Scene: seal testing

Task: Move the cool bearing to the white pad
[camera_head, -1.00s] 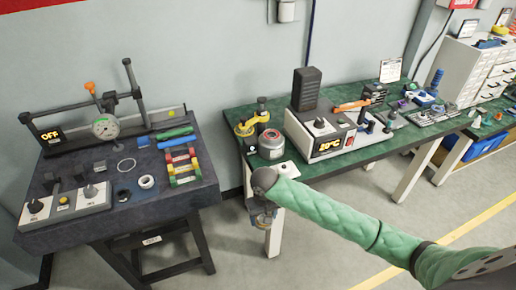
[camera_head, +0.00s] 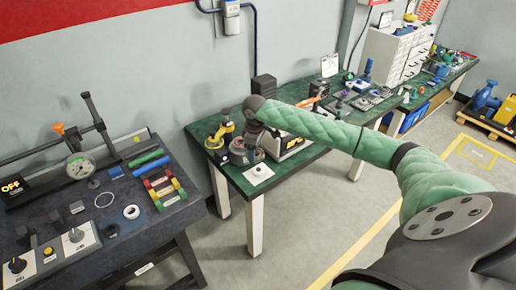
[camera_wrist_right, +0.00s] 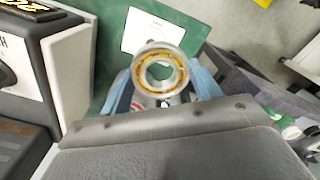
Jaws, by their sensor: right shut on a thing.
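The bearing (camera_wrist_right: 161,69), a pale metal ring with an orange-yellow cage, is between the blue fingers of my right gripper (camera_wrist_right: 160,82) in the right wrist view. The gripper is shut on it, and green table shows through its hole. The white pad (camera_head: 258,175) lies on the near corner of the green table in the head view. It also shows beyond the bearing in the wrist view (camera_wrist_right: 142,29). In the head view my right gripper (camera_head: 250,147) is over the table, behind the pad; its fingers are hard to make out. My left gripper is not in view.
The heater box (camera_head: 292,145) stands right of the gripper, and a yellow-black tool (camera_head: 217,134) stands left of it. A grey pot (camera_head: 240,156) is close by, partly hidden. The dark workbench (camera_head: 115,235) is at left, with floor between the tables.

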